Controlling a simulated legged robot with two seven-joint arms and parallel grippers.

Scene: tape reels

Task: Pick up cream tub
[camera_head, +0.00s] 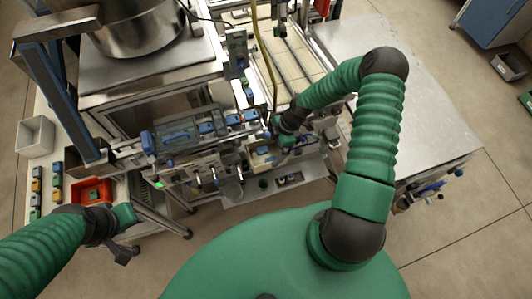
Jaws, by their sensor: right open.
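A cream-coloured, box-like thing (261,157), which looks like the cream tub, sits at the front right part of the machine, low in the middle of the view. My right gripper (273,137) is open just above and to the right of it. The gripper hides part of that spot, and I cannot tell whether the two touch. My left gripper (124,240) is at the lower left, well away from the tub, beside a red bin. Its fingers are too small and dark to read.
The machine (185,135) with blue parts fills the middle. A steel pot (140,28) stands behind it. A red bin (92,192) and a white bin (36,136) are at left. A bare steel table (435,125) is at right. A yellow hose (263,50) hangs behind my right gripper.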

